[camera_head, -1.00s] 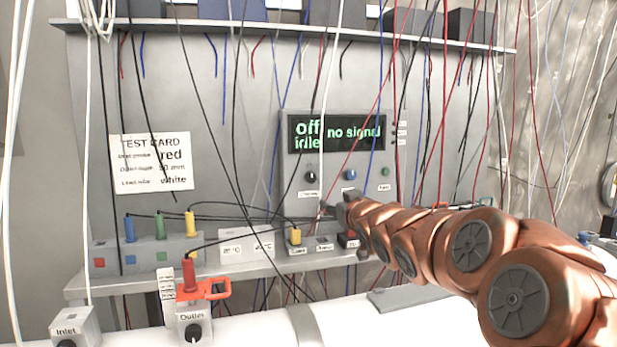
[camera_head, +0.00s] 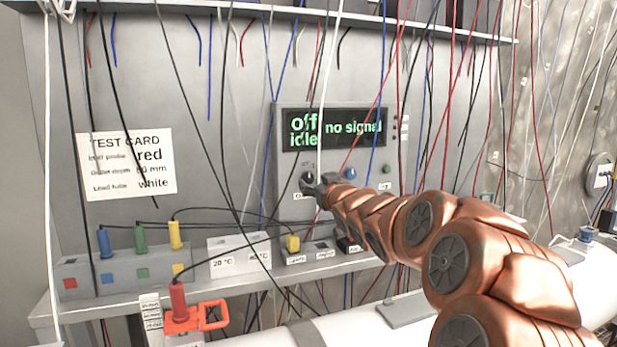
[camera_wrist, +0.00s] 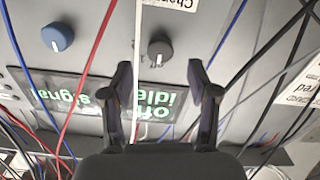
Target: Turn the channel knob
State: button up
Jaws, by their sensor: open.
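The channel knob (camera_wrist: 160,48) is a dark round knob with a pale pointer line, on the grey panel of the instrument. In the wrist view it lies just ahead of my gripper (camera_wrist: 160,78), roughly centred between the fingertips, with the label above it partly cut off. The wrist picture shows the panel upside down. My gripper is open, and I see nothing between its fingers except a white cable crossing nearby. In the head view my gripper (camera_head: 318,186) is at the knob (camera_head: 308,179), below the display (camera_head: 333,128), which reads "off", "idle" and "no signal". Whether the fingers touch the knob cannot be told.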

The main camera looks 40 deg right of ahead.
aim_at(310, 178)
jog(key=shift+p+x, duration=0.7)
jog(key=shift+x, duration=1.8)
jog(key=shift+c, duration=0.3)
grip_shut()
jog(key=shift+r+m+p, duration=0.1)
jog(key=shift+m+p, duration=0.2)
jog(key=shift+m, duration=1.5)
jog(key=shift+m+b, duration=1.1)
jog(key=shift+m, duration=0.8)
